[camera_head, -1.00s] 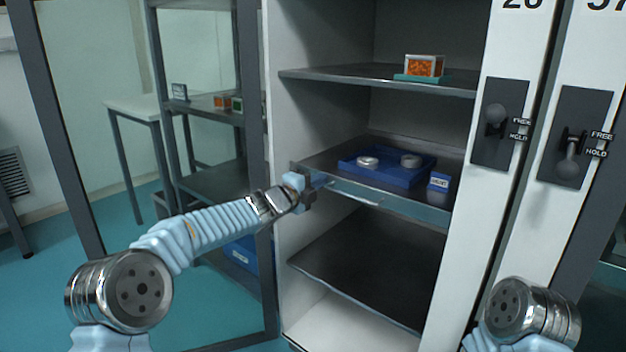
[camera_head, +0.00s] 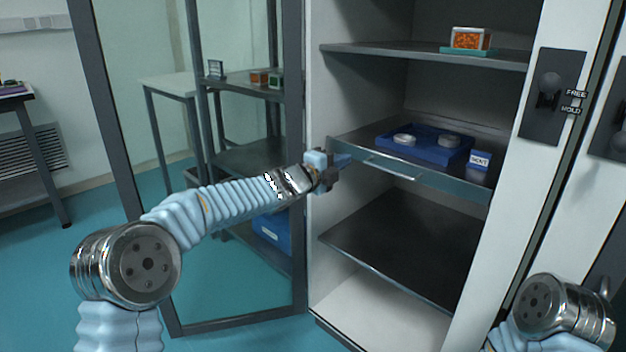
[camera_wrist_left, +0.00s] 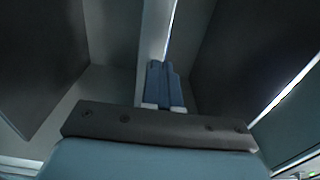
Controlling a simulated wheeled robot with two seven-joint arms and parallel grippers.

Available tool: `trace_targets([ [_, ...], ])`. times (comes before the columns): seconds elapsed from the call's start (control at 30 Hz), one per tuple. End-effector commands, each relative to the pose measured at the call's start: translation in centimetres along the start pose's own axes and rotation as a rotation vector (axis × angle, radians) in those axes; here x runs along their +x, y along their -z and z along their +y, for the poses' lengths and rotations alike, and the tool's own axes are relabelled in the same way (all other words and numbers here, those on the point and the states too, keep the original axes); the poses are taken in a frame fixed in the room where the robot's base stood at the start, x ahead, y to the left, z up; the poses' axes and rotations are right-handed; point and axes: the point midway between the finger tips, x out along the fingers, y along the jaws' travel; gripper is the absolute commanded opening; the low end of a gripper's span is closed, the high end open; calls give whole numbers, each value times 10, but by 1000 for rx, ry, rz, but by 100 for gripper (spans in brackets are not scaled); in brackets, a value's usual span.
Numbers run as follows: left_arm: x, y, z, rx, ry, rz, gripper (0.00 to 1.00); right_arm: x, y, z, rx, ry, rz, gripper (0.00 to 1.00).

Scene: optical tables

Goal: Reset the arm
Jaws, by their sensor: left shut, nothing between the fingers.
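My left arm reaches in from the left in the head view, and its gripper (camera_head: 341,160) is at the front left edge of the cabinet's middle shelf (camera_head: 410,175). The left wrist view shows the gripper's two blue fingers (camera_wrist_left: 163,82) together, with nothing between them. They point toward a bright shelf edge; I cannot tell whether they touch it.
The lower shelf (camera_head: 405,242) is bare. A glass door (camera_head: 120,110) stands open at left.

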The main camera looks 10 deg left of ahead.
Motion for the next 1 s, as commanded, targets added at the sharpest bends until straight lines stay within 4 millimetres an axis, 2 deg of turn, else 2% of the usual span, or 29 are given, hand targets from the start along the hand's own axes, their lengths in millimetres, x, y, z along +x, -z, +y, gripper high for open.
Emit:
trace_targets([
  [0.03, -9, 1, 4, -1, -1, 1, 0, 6, 1, 4, 3, -2, 2, 0],
  [0.3, -57, 1, 4, 0, -3, 0, 0, 15, 2, 10, 7, -7, 7, 0],
  [0.47, -76, 0, 3, -1, -4, 1, 0, 16, 3, 12, 8, -8, 9, 0],
  [0.57, -80, 0, 12, -32, -18, -2, 0, 16, 3, 12, 8, -8, 9, 0],
  [0.67, -81, -1, 50, -161, -75, -19, 0, 14, 3, 11, 8, -8, 8, 0],
  [0.77, -86, -1, 119, -404, -178, -68, 0, 11, 2, 9, 7, -7, 7, 0],
  [0.8, -92, 2, 153, -526, -227, -100, 0, 9, 2, 8, 6, -6, 6, 0],
  [0.87, -104, 7, 204, -715, -305, -162, 0, 7, 2, 6, 5, -5, 5, 0],
  [0.9, -116, 12, 238, -838, -355, -211, 0, 6, 1, 5, 5, -4, 4, 0],
  [0.97, -136, 22, 286, -1021, -429, -296, 0, 4, 1, 4, 4, -3, 3, 0],
  [1.0, -152, 31, 317, -1140, -476, -360, 0, 3, 1, 3, 3, -3, 2, 0],
])
